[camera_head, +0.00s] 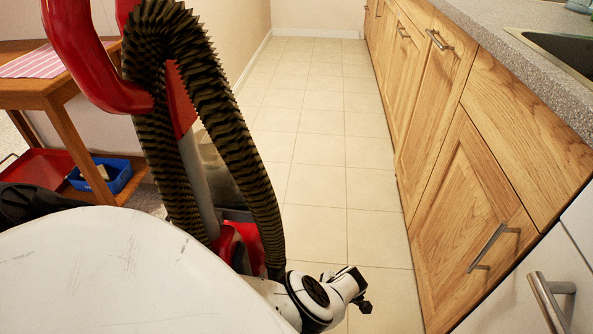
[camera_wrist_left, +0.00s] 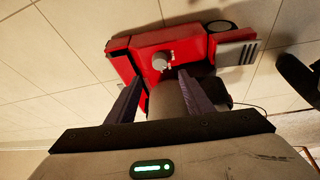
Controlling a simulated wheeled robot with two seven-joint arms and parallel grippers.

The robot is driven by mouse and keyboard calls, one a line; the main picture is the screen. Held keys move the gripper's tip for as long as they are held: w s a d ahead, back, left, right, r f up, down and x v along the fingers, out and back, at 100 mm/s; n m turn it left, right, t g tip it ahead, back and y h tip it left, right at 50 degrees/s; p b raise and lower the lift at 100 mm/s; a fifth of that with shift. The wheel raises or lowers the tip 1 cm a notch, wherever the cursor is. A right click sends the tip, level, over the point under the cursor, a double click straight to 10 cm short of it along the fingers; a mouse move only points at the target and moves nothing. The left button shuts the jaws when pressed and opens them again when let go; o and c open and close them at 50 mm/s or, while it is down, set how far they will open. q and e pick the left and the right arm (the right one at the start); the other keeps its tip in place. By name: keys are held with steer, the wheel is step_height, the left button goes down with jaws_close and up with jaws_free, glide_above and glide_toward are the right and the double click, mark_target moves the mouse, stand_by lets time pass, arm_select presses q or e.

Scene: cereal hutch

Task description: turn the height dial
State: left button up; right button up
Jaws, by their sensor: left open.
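The height dial, a small silver knob (camera_wrist_left: 160,61), sits on the red vacuum cleaner base (camera_wrist_left: 135,60) in the left wrist view. My left gripper (camera_wrist_left: 156,79) is open, with its two dark fingers pointing at the base. The dial shows between and just beyond the fingertips; I cannot tell whether they touch it. A grey cylindrical part (camera_wrist_left: 166,100) shows between the fingers. In the head view the upright vacuum cleaner (camera_head: 183,110) stands at the left, and its dial cannot be made out. My right gripper is not in view.
A dark ribbed hose (camera_head: 235,130) loops down the vacuum. A wooden table (camera_head: 50,90) stands at the left, with a blue bin (camera_head: 118,177) below. Wooden cabinets (camera_head: 475,180) with metal handles line the right. The tiled floor (camera_head: 315,120) between is clear.

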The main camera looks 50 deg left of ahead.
arm_select(q)
steer(key=b+x, duration=0.3)
steer(key=x, duration=0.2)
steer(key=shift+d, duration=0.15)
steer(key=b+x, duration=0.3)
steer(key=x, duration=0.1)
steer(key=shift+s+f+b, duration=0.1)
steer(key=shift+f+b, duration=0.35)
steer(key=shift+b, duration=0.05)
steer(key=shift+a, duration=0.25)
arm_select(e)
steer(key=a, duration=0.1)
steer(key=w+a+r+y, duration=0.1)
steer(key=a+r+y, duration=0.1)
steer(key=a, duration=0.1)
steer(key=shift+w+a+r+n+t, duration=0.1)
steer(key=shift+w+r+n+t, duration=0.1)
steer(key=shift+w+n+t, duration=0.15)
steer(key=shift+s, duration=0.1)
